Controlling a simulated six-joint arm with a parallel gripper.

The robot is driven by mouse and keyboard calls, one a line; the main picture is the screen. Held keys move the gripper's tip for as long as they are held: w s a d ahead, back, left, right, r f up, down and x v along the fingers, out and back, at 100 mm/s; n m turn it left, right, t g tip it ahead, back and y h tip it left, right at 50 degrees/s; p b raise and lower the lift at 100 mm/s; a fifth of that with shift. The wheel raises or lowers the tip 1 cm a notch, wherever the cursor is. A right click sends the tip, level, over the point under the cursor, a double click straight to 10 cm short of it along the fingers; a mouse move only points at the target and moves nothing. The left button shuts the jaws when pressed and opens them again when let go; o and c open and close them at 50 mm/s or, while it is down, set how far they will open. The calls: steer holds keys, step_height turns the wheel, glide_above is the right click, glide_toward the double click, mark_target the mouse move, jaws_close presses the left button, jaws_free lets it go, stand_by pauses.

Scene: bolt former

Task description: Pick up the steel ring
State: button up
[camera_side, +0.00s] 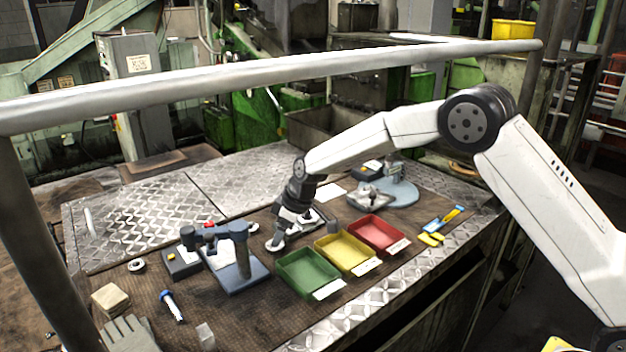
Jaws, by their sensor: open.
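A small steel ring (137,269) with a dark hole lies on the brown mat at the left, in front of the diamond plate. My gripper (284,238) is open, low over the middle of the mat, behind the green bin. It is well to the right of the ring and apart from it. A flat grey piece shows beside and behind the fingers; whether they touch it I cannot tell. Another small round metal piece (252,227) lies just left of my gripper, partly unclear.
A blue-based press-like fixture (240,277) and a dark box (182,264) stand between ring and gripper. Green (284,282), yellow (330,263) and red (362,241) bins line the front. A rail (270,74) crosses the view.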

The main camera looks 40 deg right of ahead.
steer(key=shift+x, duration=1.9)
jaws_close()
